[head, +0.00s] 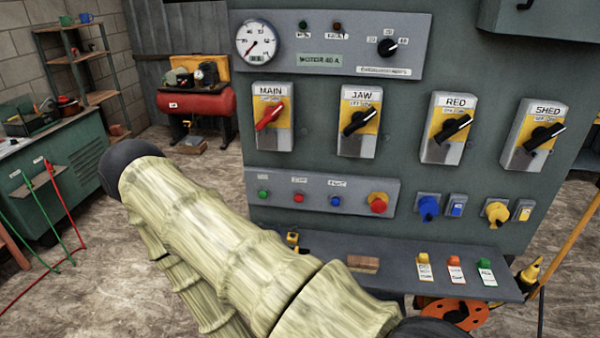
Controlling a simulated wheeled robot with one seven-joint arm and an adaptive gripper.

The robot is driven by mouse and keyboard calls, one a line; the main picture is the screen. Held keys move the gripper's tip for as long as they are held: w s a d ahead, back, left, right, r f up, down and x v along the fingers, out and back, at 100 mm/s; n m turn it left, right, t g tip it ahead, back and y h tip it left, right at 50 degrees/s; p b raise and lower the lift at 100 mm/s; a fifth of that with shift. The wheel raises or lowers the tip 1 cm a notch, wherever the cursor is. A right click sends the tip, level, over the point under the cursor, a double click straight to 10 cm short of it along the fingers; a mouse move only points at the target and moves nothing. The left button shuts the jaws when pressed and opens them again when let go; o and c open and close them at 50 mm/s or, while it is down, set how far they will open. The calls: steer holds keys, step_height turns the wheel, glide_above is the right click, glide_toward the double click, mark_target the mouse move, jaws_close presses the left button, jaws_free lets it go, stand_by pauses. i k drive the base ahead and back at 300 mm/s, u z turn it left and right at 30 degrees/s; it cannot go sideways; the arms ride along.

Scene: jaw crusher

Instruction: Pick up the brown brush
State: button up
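A small brown wooden block, which looks like the brown brush (363,263), lies flat on the narrow grey shelf (400,277) below the control panel. It sits left of the middle of the shelf, and no bristles can be made out. My arm, in a pale, wood-patterned sleeve with dark ends, crosses the lower left and middle of the head view, in front of the shelf's left part. My gripper does not show, so its place relative to the brush cannot be told.
Yellow, orange and green tags (456,270) stand right of the brush on the shelf. A small yellow-and-black object (292,240) is at its left end. The panel (320,200) with switches rises behind. An orange reel (450,313) is below. Open floor lies left.

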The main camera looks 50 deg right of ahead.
mark_target(355, 264)
steer(key=u, duration=0.95)
steer(key=i, duration=0.6)
steer(key=z, duration=2.3)
